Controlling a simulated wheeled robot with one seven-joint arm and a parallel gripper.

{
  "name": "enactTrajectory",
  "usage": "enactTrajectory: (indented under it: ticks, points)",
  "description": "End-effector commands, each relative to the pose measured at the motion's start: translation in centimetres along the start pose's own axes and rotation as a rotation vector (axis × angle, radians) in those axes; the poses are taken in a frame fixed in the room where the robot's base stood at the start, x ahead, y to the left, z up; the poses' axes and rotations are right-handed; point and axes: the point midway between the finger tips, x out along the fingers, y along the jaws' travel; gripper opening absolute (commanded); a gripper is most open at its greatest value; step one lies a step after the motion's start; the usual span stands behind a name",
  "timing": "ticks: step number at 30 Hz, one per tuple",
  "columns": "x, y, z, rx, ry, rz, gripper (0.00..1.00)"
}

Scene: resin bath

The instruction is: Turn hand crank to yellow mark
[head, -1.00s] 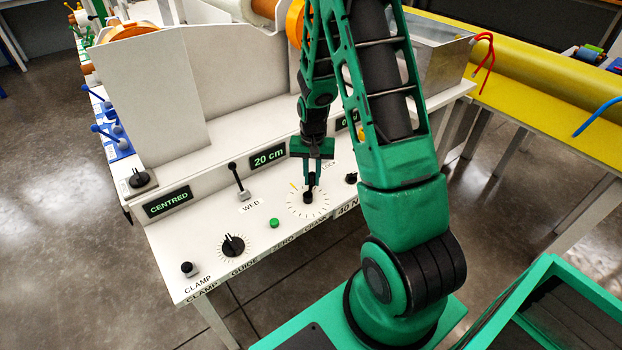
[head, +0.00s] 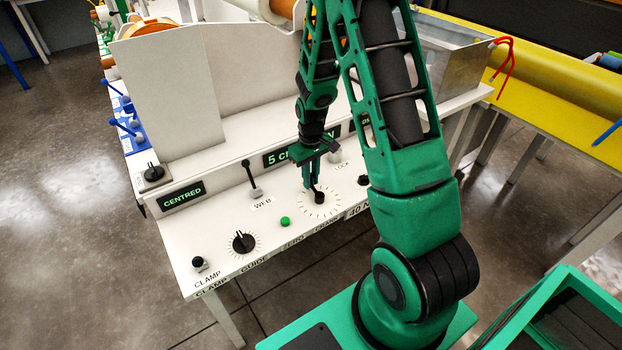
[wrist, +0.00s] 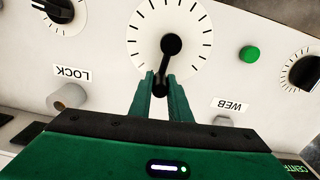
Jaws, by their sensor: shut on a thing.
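The hand crank (head: 319,197) is a small black crank at the middle of a white dial with tick marks, on the sloped white panel. In the wrist view the crank arm (wrist: 168,62) runs from its round hub down to its handle. My gripper (wrist: 161,88) is shut on the crank's handle, with one green finger on each side. In the head view my gripper (head: 313,184) points down at the dial. The fingers hide part of the dial rim, and I cannot make out the yellow mark now.
A green button (head: 285,221), the WEB lever (head: 251,180), the guide knob (head: 242,241) and the clamp knob (head: 198,263) are to the left. The LOCK knob (wrist: 68,97) is close to my gripper.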

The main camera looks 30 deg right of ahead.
Motion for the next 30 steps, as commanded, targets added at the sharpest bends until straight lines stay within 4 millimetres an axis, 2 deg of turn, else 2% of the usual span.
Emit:
enactTrajectory:
  ticks: [9,22,23,24,25,30]
  points:
    - [-0.06,-0.31,-0.18,-0.078,0.004,0.003,0.00]
    - [-0.07,-0.32,-0.19,-0.085,0.004,0.003,0.00]
    - [-0.07,-0.32,-0.19,-0.085,0.004,0.003,0.22]
    - [-0.07,-0.33,-0.18,-0.085,0.004,0.003,0.31]
    - [-0.07,-0.34,-0.18,-0.085,0.004,0.003,0.36]
    - [-0.04,-0.38,-0.12,-0.085,0.002,0.002,0.36]
